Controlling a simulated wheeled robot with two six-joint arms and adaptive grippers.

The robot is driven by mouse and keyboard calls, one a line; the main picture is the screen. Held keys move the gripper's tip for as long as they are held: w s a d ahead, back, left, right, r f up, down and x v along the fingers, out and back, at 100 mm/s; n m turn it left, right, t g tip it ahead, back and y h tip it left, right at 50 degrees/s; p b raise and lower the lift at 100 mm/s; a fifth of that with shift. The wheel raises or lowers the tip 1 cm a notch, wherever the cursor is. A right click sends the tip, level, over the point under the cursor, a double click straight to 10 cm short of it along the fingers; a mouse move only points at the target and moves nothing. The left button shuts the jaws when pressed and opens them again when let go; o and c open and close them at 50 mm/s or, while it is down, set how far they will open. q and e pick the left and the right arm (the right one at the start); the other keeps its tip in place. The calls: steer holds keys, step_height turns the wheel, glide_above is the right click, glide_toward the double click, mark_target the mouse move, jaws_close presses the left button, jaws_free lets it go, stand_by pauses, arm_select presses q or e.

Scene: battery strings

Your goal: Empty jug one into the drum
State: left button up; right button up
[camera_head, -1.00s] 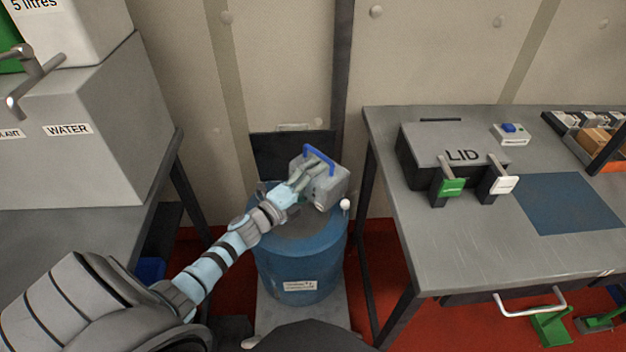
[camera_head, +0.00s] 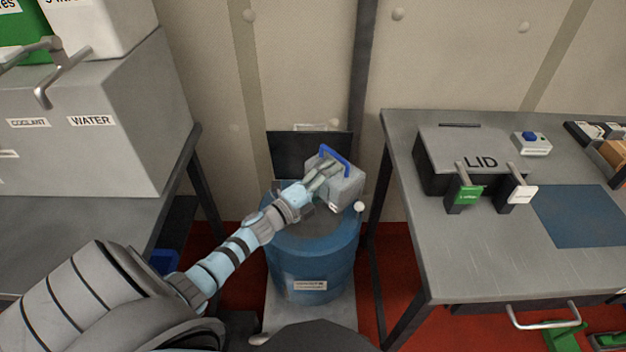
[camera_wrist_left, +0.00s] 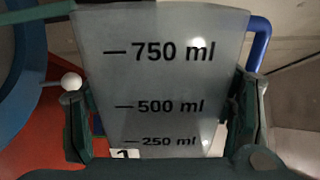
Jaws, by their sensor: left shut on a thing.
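My left gripper (camera_head: 318,187) is shut on jug one (camera_head: 346,187), a grey jug with a blue handle (camera_head: 336,157). The jug is above the far right part of the blue drum (camera_head: 308,265) and looks tilted, with the handle uppermost in the head view. The left wrist view shows the jug's wall (camera_wrist_left: 160,75) between both fingers, with ml marks and a partly hidden "1" label. The drum's curved blue edge (camera_wrist_left: 30,70) shows at left there. The jug's mouth and any liquid are hidden. My right gripper is out of view.
A white knob (camera_head: 360,206) stands at the drum's right rim. A dark upright panel (camera_head: 290,158) is behind the drum. The right bench (camera_head: 440,255) carries a LID box (camera_head: 470,150) with green and white tags. A grey water and coolant tank (camera_head: 130,160) stands left.

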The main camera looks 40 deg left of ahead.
arm_select(q)
steer(key=shift+a+r+n+p, duration=0.35)
steer(key=shift+r+n+p, duration=0.05)
steer(key=shift+n+p, duration=0.2)
stand_by(1.9)
